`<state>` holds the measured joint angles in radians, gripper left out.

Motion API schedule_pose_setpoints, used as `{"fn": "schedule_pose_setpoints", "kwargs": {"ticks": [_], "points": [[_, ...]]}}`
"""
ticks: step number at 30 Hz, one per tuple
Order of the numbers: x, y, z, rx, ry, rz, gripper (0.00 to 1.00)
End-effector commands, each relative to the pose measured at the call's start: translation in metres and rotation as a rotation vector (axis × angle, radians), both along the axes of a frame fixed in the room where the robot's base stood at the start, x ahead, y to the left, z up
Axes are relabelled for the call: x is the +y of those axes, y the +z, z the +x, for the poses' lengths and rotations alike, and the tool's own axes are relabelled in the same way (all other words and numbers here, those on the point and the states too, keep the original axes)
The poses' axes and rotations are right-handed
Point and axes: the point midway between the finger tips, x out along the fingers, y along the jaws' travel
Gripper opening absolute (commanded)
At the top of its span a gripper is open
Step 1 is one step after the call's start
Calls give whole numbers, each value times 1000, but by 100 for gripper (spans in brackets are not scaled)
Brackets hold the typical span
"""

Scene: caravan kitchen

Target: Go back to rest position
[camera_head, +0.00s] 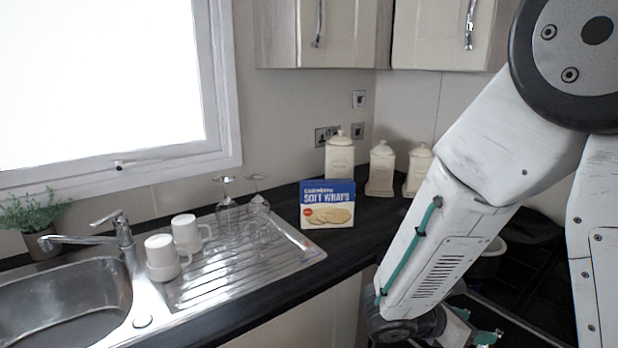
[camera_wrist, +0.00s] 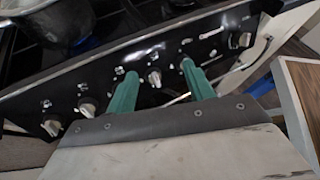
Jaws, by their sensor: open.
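In the head view my white arm reaches down on the right side, and only a small part of the gripper (camera_head: 482,338) shows at the bottom edge. The fingertips are not clearly visible there.
A soft wraps box (camera_head: 327,205) stands on the dark counter (camera_head: 375,225) with cream canisters (camera_head: 381,170) behind it. Cups (camera_head: 161,257) and glasses (camera_head: 229,212) stand on the drainer by the sink (camera_head: 62,308). A pot (camera_wrist: 53,22) sits on the hob behind the knobs.

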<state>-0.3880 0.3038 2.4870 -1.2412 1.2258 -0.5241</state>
Motion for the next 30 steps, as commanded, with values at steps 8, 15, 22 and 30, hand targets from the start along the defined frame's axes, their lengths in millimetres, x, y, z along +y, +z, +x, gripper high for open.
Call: {"fn": "schedule_pose_setpoints", "kwargs": {"ticks": [8, 15, 22, 30], "points": [[-3, 51, -94, -451, -758, 345, 52], [29, 87, -144, -709, -1296, 627, 52], [55, 128, -168, -850, -1608, 907, 52], [50, 156, -180, -973, -1644, 1047, 52]]}}
